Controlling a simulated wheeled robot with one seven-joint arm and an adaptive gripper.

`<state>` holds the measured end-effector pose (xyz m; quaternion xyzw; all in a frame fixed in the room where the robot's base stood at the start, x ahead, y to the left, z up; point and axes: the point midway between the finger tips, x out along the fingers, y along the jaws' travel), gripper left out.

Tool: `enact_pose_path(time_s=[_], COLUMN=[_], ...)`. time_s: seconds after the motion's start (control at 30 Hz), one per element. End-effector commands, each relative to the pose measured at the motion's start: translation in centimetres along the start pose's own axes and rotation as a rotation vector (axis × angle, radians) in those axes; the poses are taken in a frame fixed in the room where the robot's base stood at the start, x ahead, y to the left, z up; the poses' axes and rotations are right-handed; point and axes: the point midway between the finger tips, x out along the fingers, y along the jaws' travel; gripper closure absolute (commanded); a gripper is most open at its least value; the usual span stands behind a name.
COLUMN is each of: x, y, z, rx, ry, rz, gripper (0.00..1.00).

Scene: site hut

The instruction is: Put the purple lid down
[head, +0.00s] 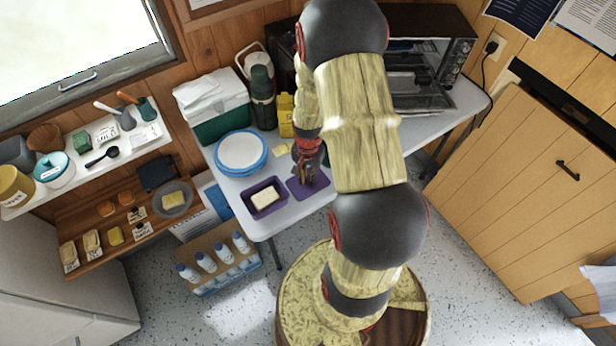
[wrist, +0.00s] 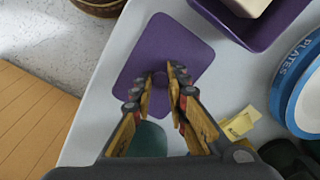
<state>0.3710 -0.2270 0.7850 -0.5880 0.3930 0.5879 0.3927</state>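The purple lid (head: 317,190) lies flat on the white table, near its front edge, just right of the purple tub (head: 249,205). In the wrist view the lid (wrist: 150,48) shows as a rounded rectangle with a small knob. My gripper (head: 309,178) is low over the lid and hides part of it in the head view. In the wrist view my gripper (wrist: 161,72) has its fingertips apart, one on each side of the knob, with a gap visible between them. The tub (wrist: 262,35) holds a pale block (head: 264,198).
Blue-rimmed plates (head: 241,153) stand behind the tub, marked PLATES in the wrist view. Yellow notes (head: 283,148), a yellow container (head: 286,117) and a dark flask (head: 262,98) are farther back. A toaster oven (head: 430,80) stands open at the back right. The table's front edge is close.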

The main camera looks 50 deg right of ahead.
Motion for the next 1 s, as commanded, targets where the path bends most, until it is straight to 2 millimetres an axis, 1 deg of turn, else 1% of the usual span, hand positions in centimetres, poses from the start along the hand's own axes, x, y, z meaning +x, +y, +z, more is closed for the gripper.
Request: enact_pose_path(time_s=[0.03, 0.3, 0.53, 0.63, 0.77, 1.0], x=[0.0, 0.0, -0.1, -0.5, -2.1, -7.1], y=[0.0, 0.0, 0.0, 0.0, 0.0, -0.1], z=[0.0, 0.0, 0.0, 0.0, 0.0, -0.1], rx=[0.0, 0.0, 0.0, 0.0, 0.0, 0.0], ry=[0.0, 0.0, 0.0, 0.0, 0.001, 0.003], rz=[0.0, 0.0, 0.0, 0.0, -0.001, -0.002], gripper=[0.81, 0.67, 0.67, 0.67, 0.67, 0.67])
